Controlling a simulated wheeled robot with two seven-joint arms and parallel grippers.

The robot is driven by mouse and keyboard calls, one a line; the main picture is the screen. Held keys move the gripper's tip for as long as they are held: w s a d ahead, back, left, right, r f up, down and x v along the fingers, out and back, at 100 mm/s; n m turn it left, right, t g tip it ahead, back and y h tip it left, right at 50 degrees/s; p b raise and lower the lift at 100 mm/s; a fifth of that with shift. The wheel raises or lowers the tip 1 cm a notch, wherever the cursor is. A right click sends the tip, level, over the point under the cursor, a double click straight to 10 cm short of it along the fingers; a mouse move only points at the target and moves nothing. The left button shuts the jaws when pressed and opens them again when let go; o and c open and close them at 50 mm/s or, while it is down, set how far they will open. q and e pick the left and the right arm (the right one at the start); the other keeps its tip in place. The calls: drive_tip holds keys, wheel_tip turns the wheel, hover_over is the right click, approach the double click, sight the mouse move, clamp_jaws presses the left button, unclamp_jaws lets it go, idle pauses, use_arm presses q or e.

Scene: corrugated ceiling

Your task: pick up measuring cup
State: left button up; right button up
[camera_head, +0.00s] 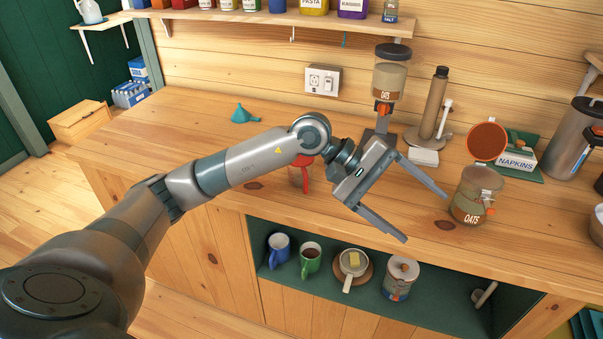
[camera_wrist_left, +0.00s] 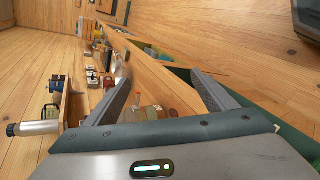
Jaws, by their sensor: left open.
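I cannot make out the cup in the wrist view. My right gripper is not in view.
An open oats jar (camera_head: 468,200) stands right of my left fingers. Behind are an oats dispenser (camera_head: 389,85), a pepper-mill-like stand (camera_head: 433,105) and a napkin box (camera_head: 517,160). A teal funnel (camera_head: 241,114) lies at the back left. Mugs (camera_head: 310,258) stand on the green shelf below.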

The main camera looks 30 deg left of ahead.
use_arm(q)
drive_tip(key=w+a+r+m+y, duration=0.1)
drive_tip(key=a+y, duration=0.3)
drive_tip(key=a, duration=0.6)
drive_tip(key=w+a+r+m+t+y, duration=0.1)
drive_tip(key=w+a+y, duration=0.2)
drive_tip(key=a, duration=0.8)
drive_tip(key=w+a+r+m+y, duration=0.1)
drive_tip(key=w+a+r+y, duration=0.1)
drive_tip(key=a+y, duration=0.4)
drive_tip(key=a, duration=0.4)
drive_tip(key=shift+w+a+t+y, duration=0.15)
drive_tip(key=shift+w+t+y, duration=0.15)
drive_tip(key=shift+t, duration=0.1)
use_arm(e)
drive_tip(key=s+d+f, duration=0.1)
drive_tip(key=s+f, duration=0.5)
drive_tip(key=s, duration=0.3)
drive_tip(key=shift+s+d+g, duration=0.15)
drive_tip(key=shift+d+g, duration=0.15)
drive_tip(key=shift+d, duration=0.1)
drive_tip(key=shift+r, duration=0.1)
